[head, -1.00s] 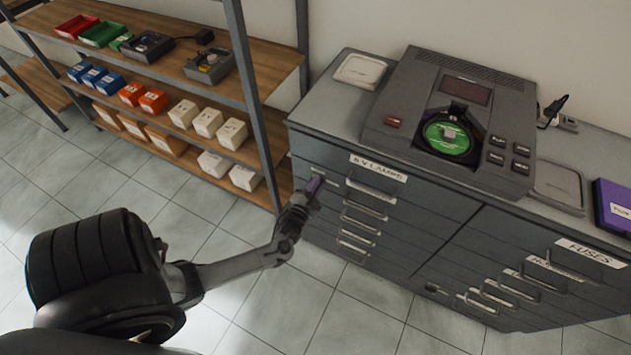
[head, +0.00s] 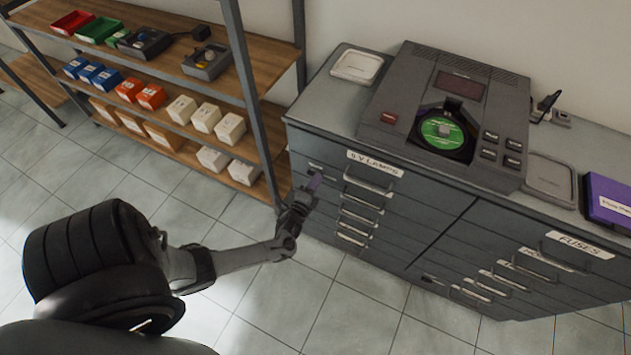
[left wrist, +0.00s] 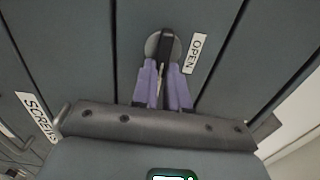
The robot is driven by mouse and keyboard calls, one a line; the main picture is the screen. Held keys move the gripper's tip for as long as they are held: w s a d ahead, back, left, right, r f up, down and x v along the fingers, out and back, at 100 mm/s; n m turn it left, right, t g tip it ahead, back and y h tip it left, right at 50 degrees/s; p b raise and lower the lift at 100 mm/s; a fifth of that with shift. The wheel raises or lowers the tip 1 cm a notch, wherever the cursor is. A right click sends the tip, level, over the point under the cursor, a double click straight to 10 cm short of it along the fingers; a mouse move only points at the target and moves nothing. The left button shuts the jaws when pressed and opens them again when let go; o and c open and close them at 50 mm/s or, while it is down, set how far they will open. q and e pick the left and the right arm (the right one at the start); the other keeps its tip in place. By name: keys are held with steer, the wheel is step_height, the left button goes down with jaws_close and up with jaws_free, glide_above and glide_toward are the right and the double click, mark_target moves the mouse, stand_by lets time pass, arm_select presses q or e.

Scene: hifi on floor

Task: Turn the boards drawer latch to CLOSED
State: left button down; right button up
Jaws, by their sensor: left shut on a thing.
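The latch (left wrist: 164,36) shows in the left wrist view as a round grey disc with a dark narrow lever, on the dark grey cabinet front. A white label reading OPEN (left wrist: 195,54) is beside it on the right; no CLOSED label is readable. My left gripper (left wrist: 163,72) has its two purple fingers shut on the latch lever, one on each side. In the head view my left gripper (head: 315,183) is at the left end of the cabinet front (head: 410,212), and the latch is too small to make out there. My right gripper is not in view.
Several drawer handles run down the cabinet to the right of my gripper. A grey machine (head: 448,105) with a green disc stands on top. A shelf rack (head: 180,55) with small boxes is at left.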

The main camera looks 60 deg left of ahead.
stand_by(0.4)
arm_select(q)
steer(key=c, duration=1.1)
jaws_free()
steer(key=shift+c, duration=0.2)
steer(key=p+v, duration=0.1)
steer(key=v, duration=1)
